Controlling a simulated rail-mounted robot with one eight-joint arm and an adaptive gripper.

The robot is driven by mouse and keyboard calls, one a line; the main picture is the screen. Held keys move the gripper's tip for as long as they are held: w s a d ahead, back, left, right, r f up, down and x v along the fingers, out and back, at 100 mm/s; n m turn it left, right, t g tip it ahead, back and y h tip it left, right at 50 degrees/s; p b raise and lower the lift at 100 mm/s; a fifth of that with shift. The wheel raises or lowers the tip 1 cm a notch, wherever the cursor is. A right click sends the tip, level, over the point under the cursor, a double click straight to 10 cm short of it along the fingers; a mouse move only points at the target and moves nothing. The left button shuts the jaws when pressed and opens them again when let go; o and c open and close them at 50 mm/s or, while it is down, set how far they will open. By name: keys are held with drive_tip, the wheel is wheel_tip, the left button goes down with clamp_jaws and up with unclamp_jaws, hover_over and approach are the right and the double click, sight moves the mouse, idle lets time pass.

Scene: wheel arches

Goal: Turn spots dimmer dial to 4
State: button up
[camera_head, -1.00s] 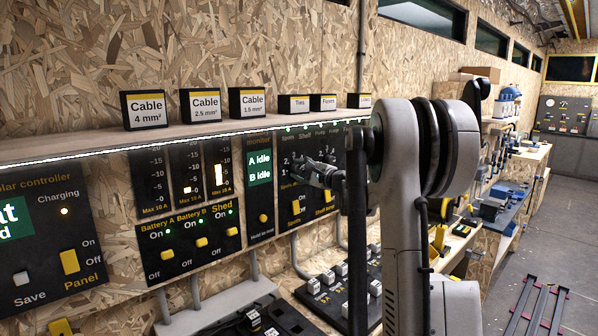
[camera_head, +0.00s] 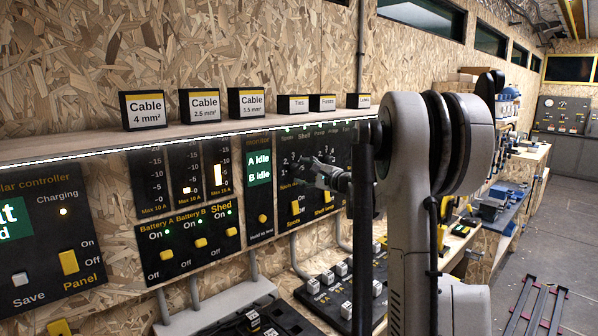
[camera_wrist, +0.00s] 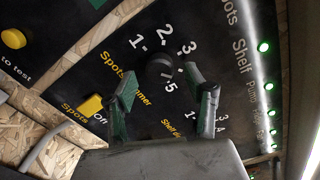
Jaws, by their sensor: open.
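The spots dimmer dial (camera_wrist: 160,64) is a round black knob on a black panel in the wrist view, ringed by white numbers. The numbers 1, 2 and 3 are readable; those on the near right side are partly covered. I cannot tell where its pointer stands. My gripper (camera_wrist: 164,88) is open and empty, its two green-and-dark fingers reaching toward the dial, one on each side of its line. I cannot tell whether they touch it. In the head view my gripper (camera_head: 322,172) is close to the panel and hides the dial's area.
A yellow spots switch (camera_wrist: 91,106) sits beside the left finger in the wrist view. Green lights (camera_wrist: 264,47) line the panel edge. A shelf (camera_head: 200,138) with labelled boxes runs above the panels.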

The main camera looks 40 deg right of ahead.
drive_tip(key=s, duration=0.9)
drive_tip(key=shift+s, duration=0.2)
drive_tip(key=shift+r, duration=0.1)
drive_tip(key=s+a+f+n+g+y, duration=0.1)
drive_tip(key=s+a+n+g, duration=0.15)
drive_tip(key=a, duration=0.85)
drive_tip(key=s+a+f+n+g+y, duration=0.15)
drive_tip(key=a+n, duration=0.25)
drive_tip(key=a, duration=0.7)
drive_tip(key=s+a+f+n+g, duration=0.1)
drive_tip(key=a+n+g, duration=0.25)
drive_tip(key=a, duration=0.75)
drive_tip(key=s+a+f+n+g+h, duration=0.1)
drive_tip(key=s+a+f+n, duration=0.2)
drive_tip(key=s, duration=0.4)
drive_tip(key=s+a+f+n+g+h, duration=0.1)
drive_tip(key=s+a+f+n, duration=0.3)
drive_tip(key=s, duration=0.4)
drive_tip(key=s+a+f+n+g+h, duration=0.1)
drive_tip(key=s+a+f+n, duration=0.2)
drive_tip(key=s+a+n, duration=0.2)
drive_tip(key=shift+s+a+f, duration=0.15)
drive_tip(key=shift+s+a, duration=0.95)
drive_tip(key=shift+s, duration=0.3)
